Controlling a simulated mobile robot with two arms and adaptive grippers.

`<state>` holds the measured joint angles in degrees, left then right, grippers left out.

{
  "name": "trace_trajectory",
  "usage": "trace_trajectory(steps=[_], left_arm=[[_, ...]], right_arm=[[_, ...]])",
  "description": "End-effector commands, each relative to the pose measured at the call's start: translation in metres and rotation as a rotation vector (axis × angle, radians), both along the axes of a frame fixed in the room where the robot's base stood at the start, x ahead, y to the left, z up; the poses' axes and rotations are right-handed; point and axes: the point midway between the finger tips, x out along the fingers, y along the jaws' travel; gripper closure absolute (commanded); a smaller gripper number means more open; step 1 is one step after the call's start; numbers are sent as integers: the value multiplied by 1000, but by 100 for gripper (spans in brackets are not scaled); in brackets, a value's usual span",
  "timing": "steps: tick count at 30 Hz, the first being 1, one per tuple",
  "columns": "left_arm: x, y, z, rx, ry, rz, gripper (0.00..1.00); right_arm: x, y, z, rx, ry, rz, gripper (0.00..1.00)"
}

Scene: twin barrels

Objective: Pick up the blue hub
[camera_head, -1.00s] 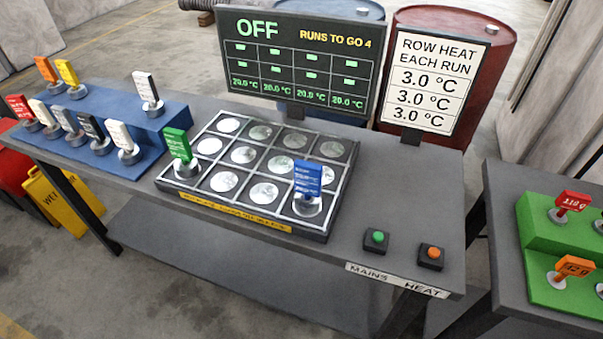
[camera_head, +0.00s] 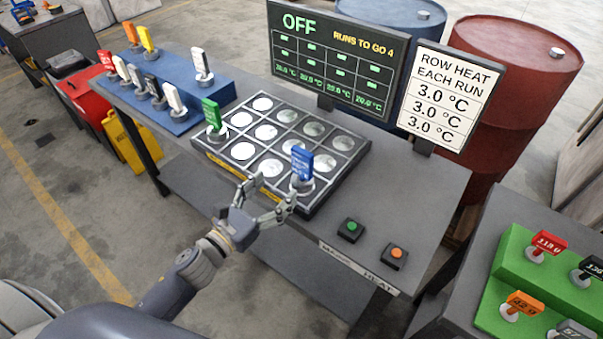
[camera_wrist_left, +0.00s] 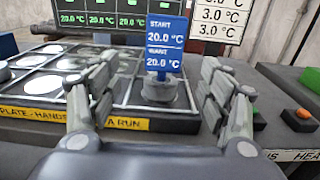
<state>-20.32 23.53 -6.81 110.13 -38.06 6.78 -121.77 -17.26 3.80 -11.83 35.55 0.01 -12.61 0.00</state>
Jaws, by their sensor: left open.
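The blue hub (camera_head: 301,166) stands upright in the front right cell of the gridded plate (camera_head: 333,190). It has a blue tag on a round grey base. In the left wrist view the blue hub (camera_wrist_left: 165,50) reads "START 20.0 °C" and "WANT 20.0 °C", and its base sits between and beyond the fingers. My left gripper (camera_head: 272,190) is open and empty at the plate's front edge, just short of the hub. In the left wrist view the left gripper's fingers (camera_wrist_left: 158,95) are spread to either side of it. My right gripper is not in view.
A green-tagged hub (camera_head: 212,115) stands in the plate's front left cell. A blue stepped rack (camera_head: 215,88) holds several tagged hubs. Green (camera_head: 350,228) and orange (camera_head: 396,254) buttons sit right of the plate. A display reading OFF (camera_head: 330,60) rises behind it.

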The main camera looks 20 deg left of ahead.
Motion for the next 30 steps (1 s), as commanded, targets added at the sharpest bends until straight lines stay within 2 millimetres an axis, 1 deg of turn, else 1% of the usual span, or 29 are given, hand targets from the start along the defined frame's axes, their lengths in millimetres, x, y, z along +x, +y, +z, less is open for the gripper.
trace_trajectory(steps=[3,9,13,19,25,27,30], left_arm=[[10,-5,6,19,-18,-7,28],[37,-15,6,16,-15,-7,28],[48,-19,4,16,-13,-7,28],[59,-24,4,14,-11,-5,28],[82,-34,3,13,-12,-5,28],[90,-36,2,15,-13,-5,28],[97,-39,1,15,-12,-6,28]], right_arm=[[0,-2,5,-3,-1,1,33],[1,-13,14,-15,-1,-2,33],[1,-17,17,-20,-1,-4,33],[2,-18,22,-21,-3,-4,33],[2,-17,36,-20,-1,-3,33],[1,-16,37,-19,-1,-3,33],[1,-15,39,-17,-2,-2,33]])
